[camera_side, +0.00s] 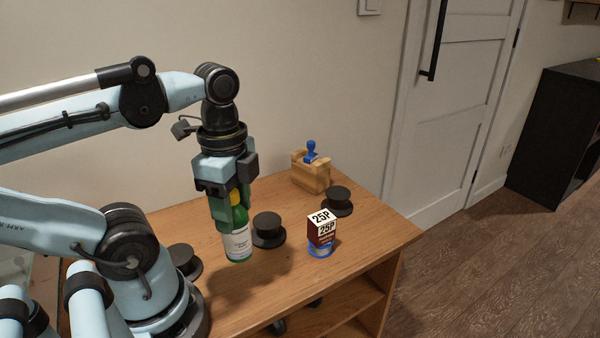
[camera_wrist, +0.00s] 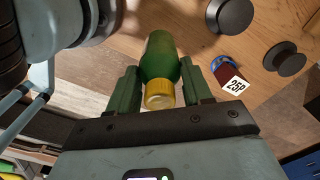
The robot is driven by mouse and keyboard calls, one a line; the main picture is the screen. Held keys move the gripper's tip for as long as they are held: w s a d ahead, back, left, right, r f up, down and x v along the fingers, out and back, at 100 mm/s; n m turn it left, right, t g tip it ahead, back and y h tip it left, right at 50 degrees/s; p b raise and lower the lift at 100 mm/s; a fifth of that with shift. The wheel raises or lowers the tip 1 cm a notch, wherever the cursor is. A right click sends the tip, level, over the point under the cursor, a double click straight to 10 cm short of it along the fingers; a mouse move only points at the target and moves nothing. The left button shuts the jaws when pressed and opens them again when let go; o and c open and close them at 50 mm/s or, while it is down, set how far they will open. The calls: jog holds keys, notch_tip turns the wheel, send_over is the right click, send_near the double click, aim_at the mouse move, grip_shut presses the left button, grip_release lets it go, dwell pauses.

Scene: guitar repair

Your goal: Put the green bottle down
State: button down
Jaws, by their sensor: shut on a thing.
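The green bottle (camera_side: 238,243) has a yellow cap and a white label. In the side view it is upright at the wooden bench (camera_side: 275,292), between my gripper's fingers. My gripper (camera_side: 234,212) points down and is shut on the bottle's upper part. I cannot tell whether the bottle's base touches the bench top. In the wrist view the bottle (camera_wrist: 160,62) shows its yellow cap toward the camera, with green fingers of my gripper (camera_wrist: 160,88) on both sides.
A box marked 25P (camera_side: 322,230) with a blue round base stands right of the bottle. Black round knobs (camera_side: 268,230) (camera_side: 337,201) stand on the bench. A wooden block with a blue handle (camera_side: 311,172) is at the back. Bare bench lies in front of the bottle.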

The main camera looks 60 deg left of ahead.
aim_at(237, 243)
jog(key=shift+s+f, duration=0.1)
jog(key=shift+f, duration=3.85)
jog(key=shift+f, duration=0.15)
jog(key=shift+c, duration=2.4)
grip_release()
notch_tip(237, 243, up, 12)
jog(key=shift+r, duration=0.1)
jog(key=w+d+f+n+t, duration=0.1)
jog(key=w+f+n+t, duration=0.2)
jog(key=w+n, duration=0.2)
jog(key=w+f+n+t, duration=0.3)
jog(key=w+n+t, duration=0.1)
jog(key=w, duration=0.4)
jog(key=shift+d+n, duration=0.4)
jog(key=shift+n, duration=0.2)
